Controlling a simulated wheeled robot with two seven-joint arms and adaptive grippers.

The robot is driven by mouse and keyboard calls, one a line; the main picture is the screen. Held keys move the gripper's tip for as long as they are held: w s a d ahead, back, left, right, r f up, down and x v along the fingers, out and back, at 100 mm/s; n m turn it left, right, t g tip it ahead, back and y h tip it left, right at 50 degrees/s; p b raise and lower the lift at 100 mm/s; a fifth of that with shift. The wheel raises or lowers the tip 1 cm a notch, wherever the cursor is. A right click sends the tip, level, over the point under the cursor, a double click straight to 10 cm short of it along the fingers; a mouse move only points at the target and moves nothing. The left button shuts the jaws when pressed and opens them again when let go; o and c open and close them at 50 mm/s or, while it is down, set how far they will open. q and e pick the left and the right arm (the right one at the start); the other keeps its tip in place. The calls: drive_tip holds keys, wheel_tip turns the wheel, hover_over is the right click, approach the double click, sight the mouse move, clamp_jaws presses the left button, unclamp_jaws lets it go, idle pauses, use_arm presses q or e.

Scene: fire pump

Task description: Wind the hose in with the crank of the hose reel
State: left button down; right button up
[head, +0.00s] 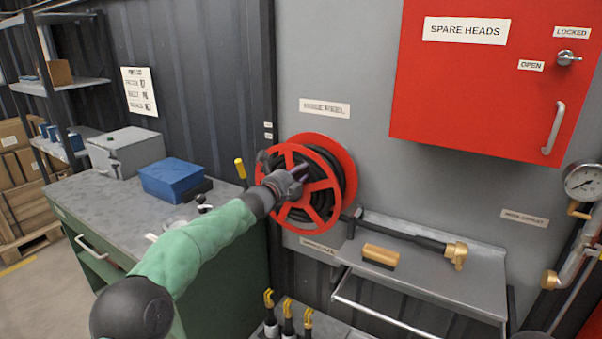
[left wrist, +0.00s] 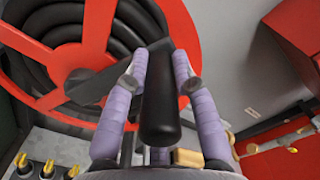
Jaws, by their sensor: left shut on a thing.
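The hose reel (head: 327,165) is a red spoked wheel on the grey wall panel, with black hose (head: 325,210) coiled inside it. It also fills the upper left of the left wrist view (left wrist: 97,40). In the head view the crank is mostly hidden behind the gripper. My right gripper is not in view.
Right of the reel, a shelf (head: 480,287) carries the hose's black end with a brass nozzle (head: 456,254) and a wooden-backed brush (head: 380,256). A red cabinet (head: 470,110) hangs above. A workbench (head: 105,207) with a blue box (head: 172,179) stands at left. Yellow-topped tools (head: 288,318) stand below.

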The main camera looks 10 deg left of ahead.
use_arm(q)
drive_tip(key=shift+d+f, duration=0.2)
drive_tip(key=shift+f, duration=0.05)
drive_tip(key=c, duration=1)
unclamp_jaws()
drive_tip(key=shift+r, duration=0.15)
drive_tip(key=shift+s+a, duration=0.1)
drive_tip(key=shift+s+a, duration=0.25)
drive_tip(key=shift+s, duration=0.3)
drive_tip(key=v, duration=1)
drive_tip(key=shift+s, duration=0.3)
